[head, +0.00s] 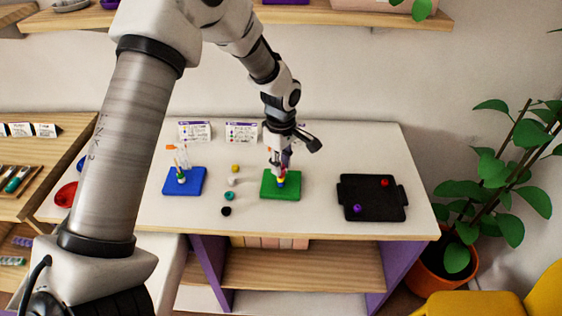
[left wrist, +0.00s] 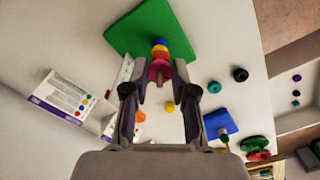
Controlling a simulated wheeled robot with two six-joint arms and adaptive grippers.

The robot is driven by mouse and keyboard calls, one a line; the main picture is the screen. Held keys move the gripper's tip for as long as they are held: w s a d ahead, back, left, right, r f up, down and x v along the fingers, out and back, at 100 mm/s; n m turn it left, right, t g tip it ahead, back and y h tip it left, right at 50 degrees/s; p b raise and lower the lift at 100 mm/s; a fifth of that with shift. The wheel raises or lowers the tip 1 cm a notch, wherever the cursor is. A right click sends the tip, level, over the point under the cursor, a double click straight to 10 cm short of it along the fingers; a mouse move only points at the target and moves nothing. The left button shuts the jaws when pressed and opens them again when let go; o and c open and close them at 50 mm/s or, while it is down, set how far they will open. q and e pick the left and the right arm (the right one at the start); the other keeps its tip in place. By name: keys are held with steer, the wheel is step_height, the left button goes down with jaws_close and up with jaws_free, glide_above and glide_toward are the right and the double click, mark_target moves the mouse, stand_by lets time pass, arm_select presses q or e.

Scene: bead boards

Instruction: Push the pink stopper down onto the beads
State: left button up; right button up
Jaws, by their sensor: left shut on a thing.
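The green board (head: 268,190) stands on the white table with a peg of stacked beads (head: 281,181). The left wrist view shows blue, yellow and red beads (left wrist: 160,52) on this peg. The pink stopper (left wrist: 157,72) is around the same peg, on the gripper's side of the beads; I cannot tell whether it touches them. My left gripper (left wrist: 160,90) is shut on the pink stopper, with a finger on each side. In the head view my left gripper (head: 279,160) points down over the green board and hides most of the peg. My right gripper is not in view.
A blue board (head: 195,185) with a bead stack stands to the left. Several loose beads, including a black one (head: 226,211), lie between the boards. A black tray (head: 372,213) with red and purple beads lies right. Cards (head: 241,132) stand behind.

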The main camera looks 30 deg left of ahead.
arm_select(q)
steer(key=o, duration=0.8)
step_height(320, 180, up, 12)
stand_by(0.3)
